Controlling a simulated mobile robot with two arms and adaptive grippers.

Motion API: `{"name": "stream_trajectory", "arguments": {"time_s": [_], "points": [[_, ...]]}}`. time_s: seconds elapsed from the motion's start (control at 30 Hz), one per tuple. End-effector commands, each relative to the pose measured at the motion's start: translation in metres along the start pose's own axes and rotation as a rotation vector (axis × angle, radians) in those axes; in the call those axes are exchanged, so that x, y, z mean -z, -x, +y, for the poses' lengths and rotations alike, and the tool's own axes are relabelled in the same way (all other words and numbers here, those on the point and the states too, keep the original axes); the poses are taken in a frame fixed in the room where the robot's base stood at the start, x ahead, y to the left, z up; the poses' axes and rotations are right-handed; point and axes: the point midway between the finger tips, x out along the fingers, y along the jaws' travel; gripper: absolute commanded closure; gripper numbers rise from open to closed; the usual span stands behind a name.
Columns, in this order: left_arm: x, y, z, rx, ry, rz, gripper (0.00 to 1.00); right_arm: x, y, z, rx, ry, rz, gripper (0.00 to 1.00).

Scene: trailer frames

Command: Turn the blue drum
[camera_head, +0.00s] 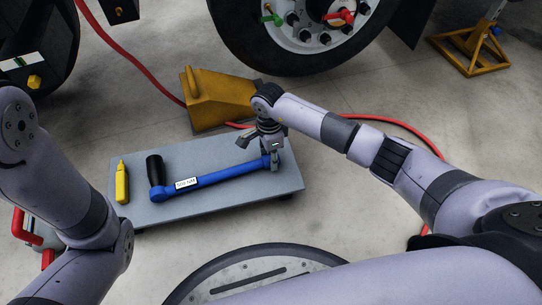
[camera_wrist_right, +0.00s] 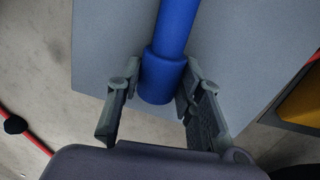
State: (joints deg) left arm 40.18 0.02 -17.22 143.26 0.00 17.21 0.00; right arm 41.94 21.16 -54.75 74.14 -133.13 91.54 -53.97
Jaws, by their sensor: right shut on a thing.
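A blue bar tool (camera_head: 222,175) with a black head and a white label lies on a grey slab (camera_head: 290,185). The blue drum (camera_wrist_right: 160,78) is the thicker cylinder at the bar's right end, shown large in the wrist view. My right gripper (camera_head: 262,148) comes down over that end. Its two fingers (camera_wrist_right: 158,85) stand on either side of the drum and are shut on it. The fingers hide part of the drum in the head view. My left arm shows at the left, but its gripper is out of view.
A yellow marker (camera_head: 122,182) lies left of the tool on the slab. A yellow wheel chock (camera_head: 212,100) stands behind, near a large tyre (camera_head: 280,60). A red hose (camera_head: 135,58) runs over the floor. A yellow stand (camera_head: 470,55) is at the upper right.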

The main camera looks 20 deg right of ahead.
Motion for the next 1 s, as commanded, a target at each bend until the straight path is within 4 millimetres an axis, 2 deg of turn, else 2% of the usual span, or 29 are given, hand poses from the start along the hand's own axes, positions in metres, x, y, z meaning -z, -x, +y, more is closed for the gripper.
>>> {"name": "stream_trajectory", "arguments": {"time_s": [0.2,0.57,0.6,0.9,1.0], "points": [[0.0021,0.0067,0.0012,0.000,-0.001,-0.001,0.60,0.0006,-0.0022,-0.0013,-0.117,-0.001,0.002,0.94],[0.0018,0.0066,0.0011,0.000,-0.001,-0.001,0.60,0.0006,-0.0017,0.0001,-0.137,0.001,0.000,0.94],[0.0018,0.0066,0.0011,0.000,-0.001,-0.002,0.60,0.0006,-0.0017,0.0001,-0.137,0.001,0.000,0.64],[0.0017,0.0066,0.0011,0.000,-0.001,-0.002,0.60,0.0005,-0.0008,-0.0010,-0.133,0.000,0.000,0.45],[0.0017,0.0066,0.0011,0.000,-0.001,-0.002,0.60,0.0004,-0.0005,-0.0012,-0.132,0.000,0.000,0.45]]}}
